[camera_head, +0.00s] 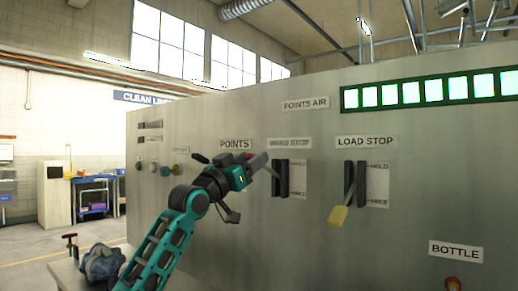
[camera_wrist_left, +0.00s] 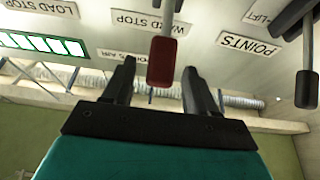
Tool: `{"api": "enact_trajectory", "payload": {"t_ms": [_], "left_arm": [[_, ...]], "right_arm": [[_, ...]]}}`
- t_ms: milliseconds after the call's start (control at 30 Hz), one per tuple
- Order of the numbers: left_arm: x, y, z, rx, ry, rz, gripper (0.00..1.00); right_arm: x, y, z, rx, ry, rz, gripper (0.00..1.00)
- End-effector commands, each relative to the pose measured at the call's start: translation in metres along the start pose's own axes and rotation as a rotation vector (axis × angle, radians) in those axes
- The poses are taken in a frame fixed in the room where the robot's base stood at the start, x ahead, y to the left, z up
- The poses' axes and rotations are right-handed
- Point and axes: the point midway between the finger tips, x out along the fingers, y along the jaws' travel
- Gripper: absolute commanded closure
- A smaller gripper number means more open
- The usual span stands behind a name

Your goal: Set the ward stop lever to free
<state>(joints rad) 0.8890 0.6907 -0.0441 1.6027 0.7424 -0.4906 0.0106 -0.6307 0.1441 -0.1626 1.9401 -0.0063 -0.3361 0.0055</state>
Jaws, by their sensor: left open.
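The ward stop lever (camera_head: 257,162) has a red handle that sticks out from a dark slotted mount (camera_head: 282,178), near the upper, hold end. Its red handle also shows in the left wrist view (camera_wrist_left: 162,62), at the gap between the fingers. My left gripper (camera_head: 252,171) is open at the handle, one finger on each side of it in the wrist view. Contact cannot be told. The gripper partly hides the handle in the head view. My right gripper is not in view.
The load stop lever (camera_head: 338,216) with a pale yellow handle hangs low to the right. The points lever (camera_wrist_left: 306,90) with a black handle is close to the gripper on the other side. The grey panel (camera_head: 420,150) stands behind. A blue crumpled thing (camera_head: 103,263) lies at lower left.

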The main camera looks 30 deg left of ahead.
Motion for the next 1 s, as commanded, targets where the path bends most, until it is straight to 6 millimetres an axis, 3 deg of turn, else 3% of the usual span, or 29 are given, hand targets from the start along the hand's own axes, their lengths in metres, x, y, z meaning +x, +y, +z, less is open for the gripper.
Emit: {"api": "enact_trajectory", "payload": {"t_ms": [100,300,700,1000], "left_arm": [[0.02,0.0,-0.002,-0.001,0.0,0.0,0.43],[0.038,0.0,-0.001,0.0,0.0,0.0,0.43],[0.042,0.0,0.001,0.001,0.0,0.0,0.43],[0.042,0.0,0.0,0.001,0.0,0.0,0.71]], "right_arm": [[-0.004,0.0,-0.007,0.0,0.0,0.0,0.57],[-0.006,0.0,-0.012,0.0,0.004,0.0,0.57],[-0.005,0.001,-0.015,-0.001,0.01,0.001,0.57],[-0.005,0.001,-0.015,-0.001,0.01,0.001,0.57]]}}
